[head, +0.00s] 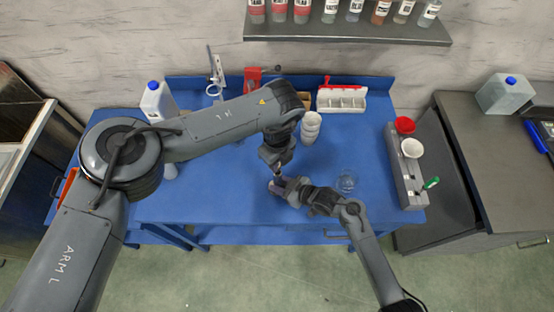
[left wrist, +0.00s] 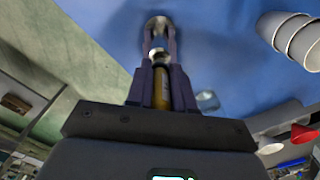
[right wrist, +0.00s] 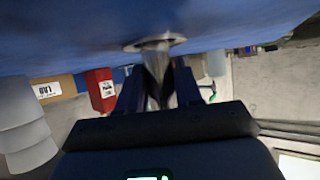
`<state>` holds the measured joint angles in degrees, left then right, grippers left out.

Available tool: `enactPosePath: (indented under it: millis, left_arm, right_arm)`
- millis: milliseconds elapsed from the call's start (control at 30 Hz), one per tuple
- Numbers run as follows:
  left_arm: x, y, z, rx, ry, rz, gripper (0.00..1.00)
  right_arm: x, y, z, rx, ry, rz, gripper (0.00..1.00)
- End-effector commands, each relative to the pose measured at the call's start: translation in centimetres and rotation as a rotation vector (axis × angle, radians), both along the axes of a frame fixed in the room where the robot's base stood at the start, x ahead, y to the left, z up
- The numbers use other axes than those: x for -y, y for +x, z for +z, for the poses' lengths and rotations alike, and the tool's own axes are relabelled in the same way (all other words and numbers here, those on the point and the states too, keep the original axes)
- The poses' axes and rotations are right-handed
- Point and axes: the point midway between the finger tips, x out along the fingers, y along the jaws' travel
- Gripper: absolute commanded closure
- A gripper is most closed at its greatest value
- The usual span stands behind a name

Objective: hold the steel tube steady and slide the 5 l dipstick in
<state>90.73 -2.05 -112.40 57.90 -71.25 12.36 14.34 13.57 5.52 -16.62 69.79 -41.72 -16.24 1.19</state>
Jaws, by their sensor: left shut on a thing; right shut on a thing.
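My left gripper (head: 277,170) and my right gripper (head: 282,186) are close together above the front middle of the blue table. In the left wrist view, the left fingers (left wrist: 158,50) are shut on a slim piece with a yellow part, seemingly the dipstick (left wrist: 161,90). A bright metal part with a round end shows at its fingertips. In the right wrist view, the right fingers (right wrist: 158,85) are shut on a shiny steel tube (right wrist: 155,58) with a wide rim. The fingers hide much of both pieces. I cannot tell whether the dipstick is inside the tube.
Stacked white cups (head: 311,127) stand behind the grippers, and a clear glass vessel (head: 346,181) stands to their right. A white parts bin (head: 341,98), a red item (head: 252,79) and a white jug (head: 157,102) are at the back. A grey rack (head: 403,178) lines the right edge.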

Motion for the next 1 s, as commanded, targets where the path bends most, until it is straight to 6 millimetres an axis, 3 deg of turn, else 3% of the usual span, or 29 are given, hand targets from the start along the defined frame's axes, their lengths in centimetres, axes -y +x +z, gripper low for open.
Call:
enactPosePath:
  millis: [1000]
  left_arm:
    - [0.0, 0.0, -2.6, -0.001, 0.001, 0.001, 1.0]
  right_arm:
    - [0.0, 0.0, 0.0, 0.0, 0.0, 0.0, 0.82]
